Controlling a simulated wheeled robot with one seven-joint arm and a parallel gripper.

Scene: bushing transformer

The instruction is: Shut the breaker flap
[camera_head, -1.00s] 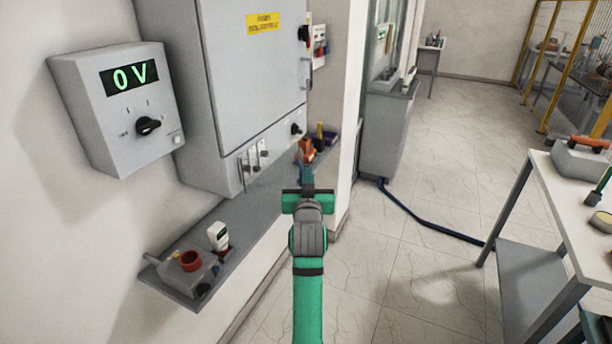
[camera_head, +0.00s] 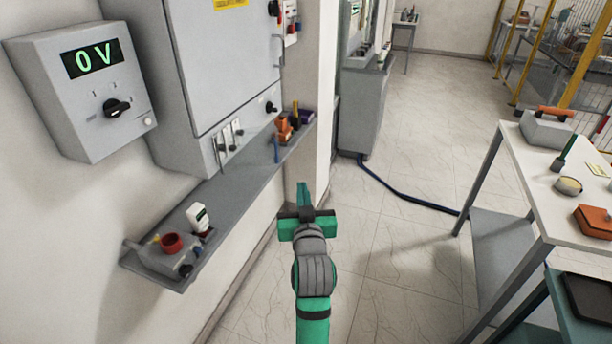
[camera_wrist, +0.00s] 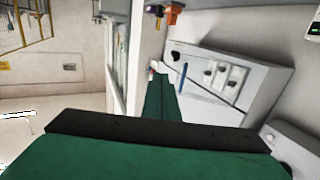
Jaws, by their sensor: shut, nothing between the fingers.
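The grey cabinet (camera_head: 225,65) hangs on the left wall, its large door flat against its front. Several small white breakers (camera_head: 229,135) sit low on its front, above the shelf. They also show in the wrist view (camera_wrist: 225,77). A thin grey piece (camera_head: 219,157) stands out beside them; I cannot tell whether it is the breaker flap. My gripper (camera_head: 303,193) is shut and empty, in front of and right of the shelf, apart from the cabinet.
A grey shelf (camera_head: 222,190) runs under the cabinet, with a red-topped grey item (camera_head: 170,250), a white meter (camera_head: 199,217) and an orange tool (camera_head: 284,130). A box reading 0 V (camera_head: 90,85) hangs at left. A white table (camera_head: 545,185) stands right.

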